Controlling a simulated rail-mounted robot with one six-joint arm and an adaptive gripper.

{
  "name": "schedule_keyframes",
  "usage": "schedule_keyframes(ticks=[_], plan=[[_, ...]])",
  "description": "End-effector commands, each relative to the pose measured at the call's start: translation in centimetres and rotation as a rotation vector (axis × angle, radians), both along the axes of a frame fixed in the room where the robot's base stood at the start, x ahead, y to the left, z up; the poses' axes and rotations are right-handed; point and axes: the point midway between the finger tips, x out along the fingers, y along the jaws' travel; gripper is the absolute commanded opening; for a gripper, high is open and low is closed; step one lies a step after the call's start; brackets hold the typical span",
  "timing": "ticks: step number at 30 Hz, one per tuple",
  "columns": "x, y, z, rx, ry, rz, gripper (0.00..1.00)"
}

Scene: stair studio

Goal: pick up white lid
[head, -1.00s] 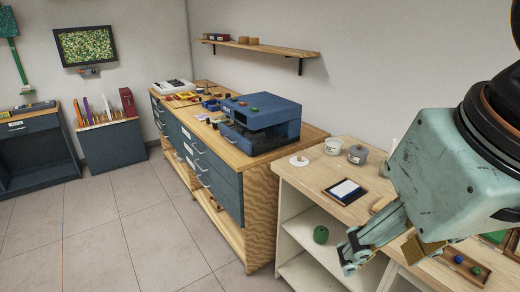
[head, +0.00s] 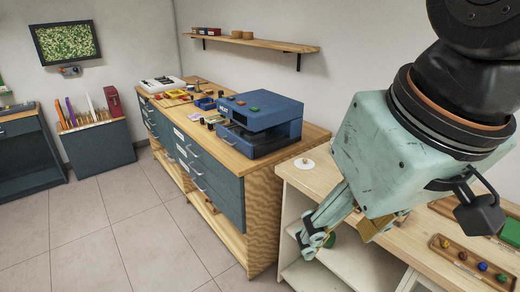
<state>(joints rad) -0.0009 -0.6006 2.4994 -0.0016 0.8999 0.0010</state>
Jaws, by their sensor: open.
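The white lid (head: 304,164) is a small flat disc with a brown knob. It lies on the light wooden top of the white shelf unit (head: 292,180), near its far left corner. My gripper (head: 340,242) hangs open in front of the unit's front edge, nearer the camera than the lid and below it in the picture. It is apart from the lid and empty as far as I can see. My arm hides much of the worktop to the right of the lid.
A blue machine (head: 262,122) stands on the wooden drawer bench (head: 262,200) left of the lid. A wooden tray (head: 475,262) with small coloured balls lies at the right. Tiled floor is clear at left.

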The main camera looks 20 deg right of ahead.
Motion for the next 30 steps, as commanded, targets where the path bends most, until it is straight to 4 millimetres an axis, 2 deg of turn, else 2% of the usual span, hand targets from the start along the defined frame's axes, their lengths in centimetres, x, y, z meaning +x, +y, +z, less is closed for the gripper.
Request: schedule_keyframes(ticks=[11, 17, 23, 30], plan=[[0.1, 0.0, 0.1, 0.001, 0.000, -0.002, 0.52], [0.9, -0.1, 0.7, 0.008, 0.005, -0.025, 0.52], [3.2, -0.4, 2.2, 0.026, 0.018, -0.088, 0.52], [7.3, -1.0, 4.4, 0.058, 0.038, -0.204, 0.52]])
